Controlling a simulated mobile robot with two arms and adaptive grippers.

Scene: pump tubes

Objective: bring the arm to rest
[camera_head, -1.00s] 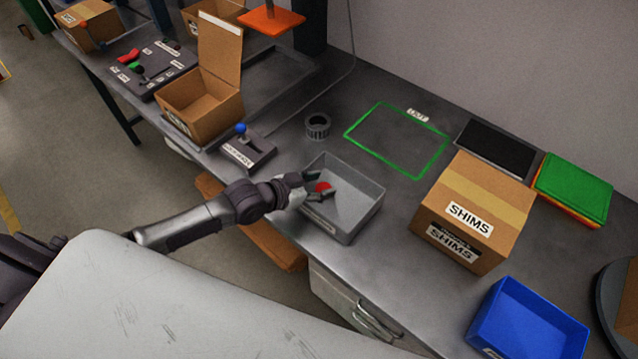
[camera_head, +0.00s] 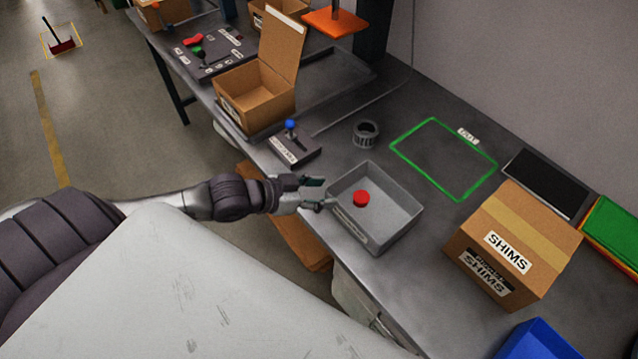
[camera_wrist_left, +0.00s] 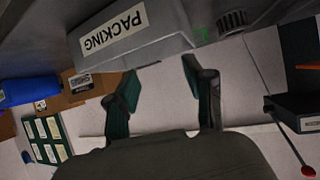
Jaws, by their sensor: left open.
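My left gripper (camera_head: 322,192) is open and empty at the left edge of the grey bin, level with its rim in the head view. Whether it touches the bin I cannot tell. In the left wrist view the two fingers (camera_wrist_left: 160,90) are apart with nothing between them. The grey bin (camera_head: 397,226) stands on the bench, and a red round piece (camera_head: 361,198) lies inside it. Its PACKING label shows in the left wrist view (camera_wrist_left: 113,30). My right gripper is in neither view.
A closed SHIMS box (camera_head: 513,245) and a blue bin (camera_head: 540,342) stand to the right. A dark ring (camera_head: 366,133) and a blue-knobbed lever (camera_head: 292,142) are behind the gripper. An open carton (camera_head: 255,97) stands farther left. The green outlined area (camera_head: 443,160) is empty.

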